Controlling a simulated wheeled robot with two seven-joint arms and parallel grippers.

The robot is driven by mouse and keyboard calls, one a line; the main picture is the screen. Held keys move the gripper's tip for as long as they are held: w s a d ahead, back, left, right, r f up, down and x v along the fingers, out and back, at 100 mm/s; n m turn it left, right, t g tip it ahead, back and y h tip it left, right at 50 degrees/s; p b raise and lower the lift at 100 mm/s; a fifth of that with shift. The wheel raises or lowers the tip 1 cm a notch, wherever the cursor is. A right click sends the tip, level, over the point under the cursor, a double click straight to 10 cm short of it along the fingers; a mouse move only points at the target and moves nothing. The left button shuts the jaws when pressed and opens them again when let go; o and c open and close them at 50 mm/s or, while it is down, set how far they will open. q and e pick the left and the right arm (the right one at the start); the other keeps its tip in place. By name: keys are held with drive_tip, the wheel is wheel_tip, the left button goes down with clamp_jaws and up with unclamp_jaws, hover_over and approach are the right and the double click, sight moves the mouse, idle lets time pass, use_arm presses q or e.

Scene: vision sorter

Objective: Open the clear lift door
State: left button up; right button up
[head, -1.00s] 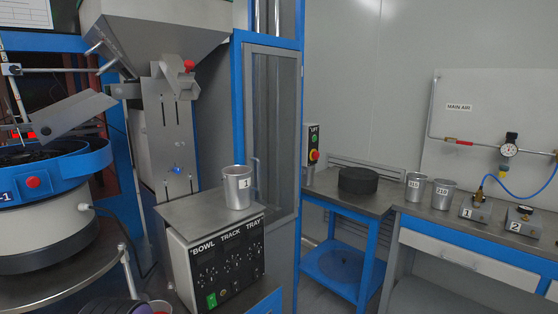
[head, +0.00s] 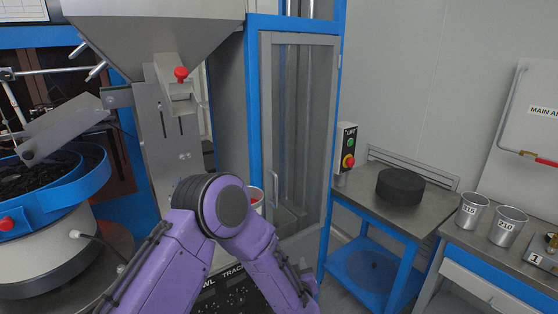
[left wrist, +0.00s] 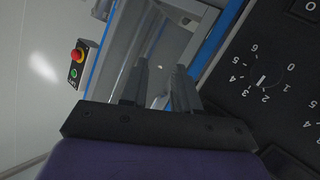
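The clear lift door (head: 304,125) is a tall see-through panel in a grey frame, set in the blue lift frame. It looks shut. Its upright grey handle (head: 274,189) is on the door's left edge. My purple left arm crosses the bottom of the head view, in front of and below the handle. My left gripper shows best in the left wrist view (left wrist: 160,88), with two dark fingers apart and nothing seen between them. It is not touching the handle as far as I can see. My right gripper is not in view.
A control panel (head: 208,305) with dials is below my left arm. The lift's button box (head: 349,148) is right of the door. A dark round block (head: 399,186) sits on a blue-framed table.

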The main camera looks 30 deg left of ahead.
use_arm(q)
drive_tip(key=w+a+r+n+y+p, duration=0.15)
drive_tip(key=w+r+y, duration=0.3)
drive_tip(key=r, duration=0.75)
drive_tip(key=g+y, duration=0.3)
approach(277, 184)
drive_tip(key=p+x, duration=0.3)
drive_tip(key=x, duration=0.7)
drive_tip(key=shift+w+a+r, duration=0.1)
drive_tip(key=shift+a, duration=0.15)
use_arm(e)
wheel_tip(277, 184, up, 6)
use_arm(q)
drive_tip(key=shift+c, duration=0.3)
clamp_jaws()
